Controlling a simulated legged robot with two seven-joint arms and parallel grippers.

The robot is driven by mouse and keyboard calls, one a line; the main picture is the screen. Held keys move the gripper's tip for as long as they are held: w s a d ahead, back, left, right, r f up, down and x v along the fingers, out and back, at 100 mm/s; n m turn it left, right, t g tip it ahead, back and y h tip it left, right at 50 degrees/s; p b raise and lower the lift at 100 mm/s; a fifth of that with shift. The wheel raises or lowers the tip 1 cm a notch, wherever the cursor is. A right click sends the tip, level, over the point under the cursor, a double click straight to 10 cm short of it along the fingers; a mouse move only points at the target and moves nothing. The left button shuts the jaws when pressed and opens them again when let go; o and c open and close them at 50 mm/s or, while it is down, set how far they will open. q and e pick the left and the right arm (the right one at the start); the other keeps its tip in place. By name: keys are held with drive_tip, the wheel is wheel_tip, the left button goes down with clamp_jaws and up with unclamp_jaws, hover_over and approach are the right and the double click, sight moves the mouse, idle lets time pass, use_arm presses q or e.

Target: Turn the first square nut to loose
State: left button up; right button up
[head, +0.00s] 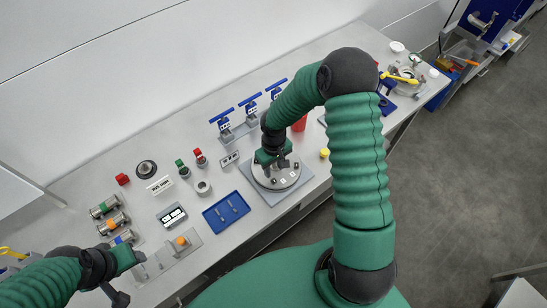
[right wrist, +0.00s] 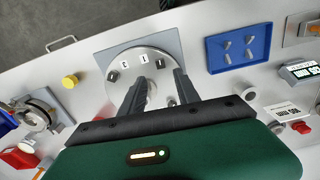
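A round metal flange (head: 276,172) lies on a square grey plate (head: 293,196) near the bench's front edge. It also shows in the right wrist view (right wrist: 112,72), with small white number labels (right wrist: 143,58) on its top. Dark marks sit by the labels; I cannot clearly tell which is the first square nut. My right gripper (right wrist: 162,74) is open over the flange, its two fingers apart and pointing at it. A pale round part shows between the fingers; contact cannot be told. In the head view the right gripper (head: 268,166) hides part of the flange. My left gripper (head: 118,294) is at the lower left, away from the flange.
A blue tray (head: 226,211) with small metal pieces lies left of the flange. A yellow knob (head: 324,153) is to its right, and a red object (head: 300,123) behind. Blue-handled valves (head: 249,105) stand at the back. Grey plates with orange parts (head: 181,242) are at front left.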

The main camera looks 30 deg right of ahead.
wheel_tip(320, 180, up, 9)
drive_tip(key=b, duration=0.1)
drive_tip(key=shift+r, duration=0.2)
drive_tip(key=s+a+f+t+b, duration=0.2)
drive_tip(key=s+a+f+b, duration=0.5)
drive_tip(key=b, duration=0.9)
drive_tip(key=s+f, duration=0.3)
drive_tip(key=f, duration=0.2)
drive_tip(key=shift+a+t+b, duration=0.3)
drive_tip(key=shift+a, duration=0.1)
drive_tip(key=shift+a+r, duration=0.1)
drive_tip(key=shift+a, duration=0.25)
